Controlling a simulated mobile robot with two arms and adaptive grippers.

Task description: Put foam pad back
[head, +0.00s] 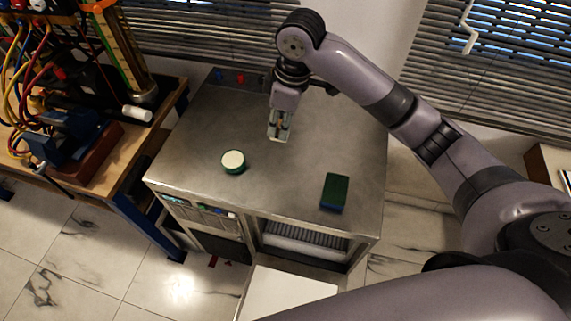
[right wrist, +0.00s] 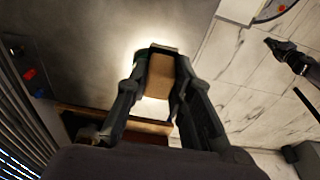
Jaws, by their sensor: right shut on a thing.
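My right gripper (head: 280,126) points down over the back middle of the steel cabinet top (head: 300,170). In the right wrist view its two fingers (right wrist: 160,80) are closed on a small tan block (right wrist: 161,72), which looks like the foam pad. The block is hardly visible in the head view, hidden by the fingers. I cannot tell its exact height above the top. My left gripper is not in view.
A round green tin with a cream top (head: 233,161) stands left of centre on the cabinet. A green and blue block (head: 335,191) lies at the front right. The top between them is clear. A wooden bench (head: 125,160) with a cabled rig stands at left.

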